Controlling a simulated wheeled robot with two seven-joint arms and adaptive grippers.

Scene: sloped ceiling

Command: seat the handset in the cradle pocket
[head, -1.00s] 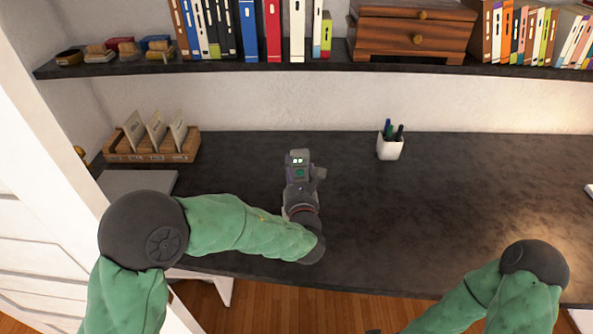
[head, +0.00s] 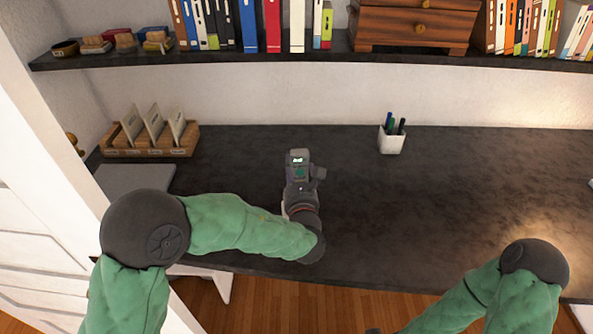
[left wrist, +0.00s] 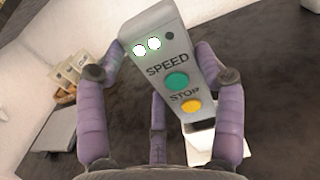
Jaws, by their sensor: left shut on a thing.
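The handset (head: 298,158) is a grey block held above the desk in front of my left gripper (head: 303,176). In the left wrist view the handset (left wrist: 170,65) is tilted and shows two lit white lights, the words SPEED and STOP, a green button and a yellow one. The purple fingers of my left gripper (left wrist: 160,62) are shut around it. A white piece (left wrist: 205,147) on the desk, perhaps the cradle, shows partly below the handset's lower end; its pocket cannot be made out. My right gripper is not in view; only its arm shows.
The dark desk (head: 460,190) is mostly clear to the right. A white pen cup (head: 392,143) stands toward the back. A wooden card tray (head: 150,153) and a flat grey item (head: 135,180) lie at the left. A shelf (head: 330,62) with books overhangs the back.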

